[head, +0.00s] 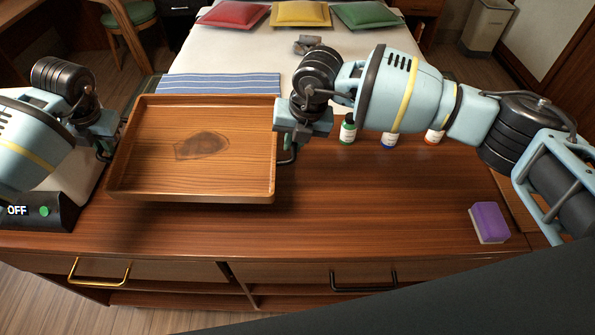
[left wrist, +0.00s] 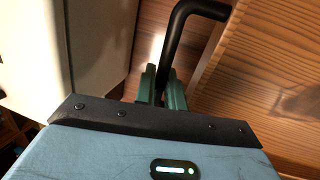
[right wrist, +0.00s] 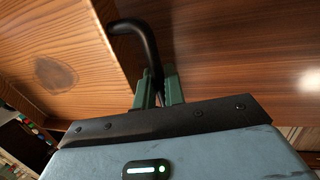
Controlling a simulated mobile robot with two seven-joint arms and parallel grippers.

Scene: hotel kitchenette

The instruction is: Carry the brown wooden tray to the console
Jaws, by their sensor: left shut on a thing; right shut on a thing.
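The brown wooden tray (head: 240,150) looks level and empty over the wooden cabinet top (head: 350,210), with a dark oval mark on its floor. A shadow under its front edge suggests it is raised a little. My left gripper (head: 103,152) is shut on the tray's left black handle (left wrist: 180,32), seen between its green fingers in the left wrist view. My right gripper (head: 288,152) is shut on the right black handle (right wrist: 140,32), seen in the right wrist view. The grippers partly hide the handles in the head view. I cannot tell which furniture is the console.
A blue striped cloth (head: 220,84) lies behind the tray. Three small bottles, green (head: 348,130), blue (head: 390,139) and orange (head: 434,136), stand right of it. A purple sponge (head: 489,222) is at right; a dark OFF device (head: 45,212) at left. A bed (head: 240,48) stands beyond.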

